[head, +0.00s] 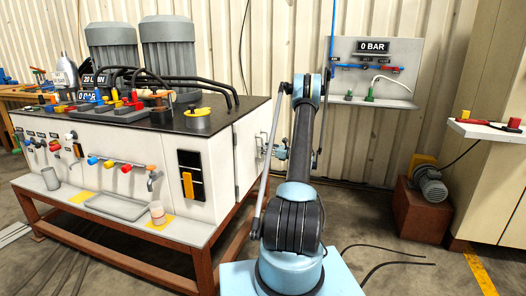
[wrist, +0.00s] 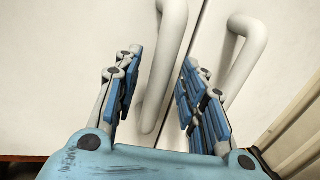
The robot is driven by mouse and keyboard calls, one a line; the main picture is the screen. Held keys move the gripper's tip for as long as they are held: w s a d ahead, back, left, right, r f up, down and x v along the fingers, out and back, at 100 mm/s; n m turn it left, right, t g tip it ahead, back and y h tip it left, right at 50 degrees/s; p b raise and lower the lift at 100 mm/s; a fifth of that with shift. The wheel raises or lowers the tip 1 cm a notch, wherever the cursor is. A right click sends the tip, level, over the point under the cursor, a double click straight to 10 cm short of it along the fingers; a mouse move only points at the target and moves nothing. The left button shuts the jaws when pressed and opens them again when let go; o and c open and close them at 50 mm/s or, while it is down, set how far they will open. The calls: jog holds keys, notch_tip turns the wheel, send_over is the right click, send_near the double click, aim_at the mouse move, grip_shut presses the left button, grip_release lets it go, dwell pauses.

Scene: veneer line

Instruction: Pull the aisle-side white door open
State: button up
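In the wrist view, two white doors meet at a thin seam. The left white door (wrist: 65,60) carries a pale bar handle (wrist: 172,45), and the right white door (wrist: 285,65) carries a similar handle (wrist: 250,45). My gripper (wrist: 162,62) is open, with the left door's handle between its blue-padded fingers and visible gaps beside it. The right door's handle lies outside the right finger. In the head view, my gripper (head: 280,152) is by the right side of the white cabinet (head: 222,165); my arm hides part of that side. Both doors look shut.
The cabinet stands on a red-brown frame (head: 170,258) with a black top carrying motors and hoses. A gauge panel (head: 375,70) hangs on the corrugated wall. A brown block with a small motor (head: 430,188) stands at right. Black cables (head: 385,264) lie on the floor.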

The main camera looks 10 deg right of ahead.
jog(key=shift+w+a, duration=0.45)
grip_shut()
